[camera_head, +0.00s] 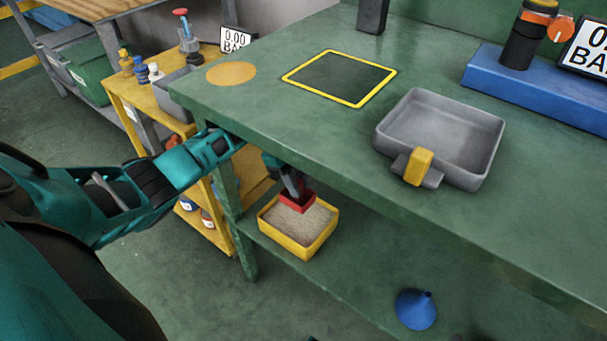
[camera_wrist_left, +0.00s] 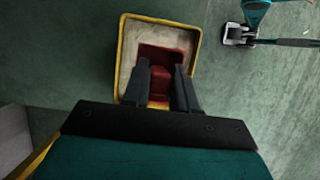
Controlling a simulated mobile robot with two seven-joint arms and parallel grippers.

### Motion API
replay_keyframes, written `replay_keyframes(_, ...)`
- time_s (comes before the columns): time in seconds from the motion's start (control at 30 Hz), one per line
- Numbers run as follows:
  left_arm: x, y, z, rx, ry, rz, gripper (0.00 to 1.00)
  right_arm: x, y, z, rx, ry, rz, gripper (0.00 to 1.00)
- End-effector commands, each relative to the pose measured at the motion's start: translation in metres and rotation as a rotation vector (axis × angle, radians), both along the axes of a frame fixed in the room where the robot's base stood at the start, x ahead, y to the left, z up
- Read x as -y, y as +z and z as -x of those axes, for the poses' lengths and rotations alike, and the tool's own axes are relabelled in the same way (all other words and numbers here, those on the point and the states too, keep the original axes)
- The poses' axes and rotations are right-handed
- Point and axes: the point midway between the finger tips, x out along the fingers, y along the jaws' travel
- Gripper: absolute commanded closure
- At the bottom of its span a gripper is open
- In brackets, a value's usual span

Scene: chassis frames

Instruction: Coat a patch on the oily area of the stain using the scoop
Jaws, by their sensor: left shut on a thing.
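My left gripper (camera_head: 293,188) reaches under the bench edge and is shut on the red scoop (camera_head: 297,203). The scoop is at the yellow box of pale granules (camera_head: 318,242) on the lower shelf. In the left wrist view the red scoop (camera_wrist_left: 161,74) sits between the fingers of my left gripper (camera_wrist_left: 162,82), over the granules. I cannot tell whether it touches them or how full it is. On the bench top are an orange round patch (camera_head: 231,73) and a dark square with a yellow border (camera_head: 340,78). I cannot tell which mark is the stain.
A grey tray (camera_head: 440,135) with a yellow-handled tool (camera_head: 419,167) is on the bench. A blue base with a gauge (camera_head: 535,85) is at the right. A blue funnel (camera_head: 416,309) is on the lower shelf. The bench edge overhangs my left gripper.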

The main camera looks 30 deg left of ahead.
Motion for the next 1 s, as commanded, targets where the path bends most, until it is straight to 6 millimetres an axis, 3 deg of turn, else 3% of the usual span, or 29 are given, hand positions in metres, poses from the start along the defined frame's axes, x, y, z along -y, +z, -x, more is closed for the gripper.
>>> replay_keyframes(0.53, 0.001, -0.051, 0.000, -0.001, 0.001, 0.002, 0.97, -0.007, -0.020, 0.000, -0.010, 0.017, -0.011, 0.43)
replay_keyframes(1.0, 0.000, -0.059, 0.000, 0.000, 0.001, 0.000, 0.97, -0.014, -0.013, -0.006, 0.005, 0.019, -0.030, 0.43)
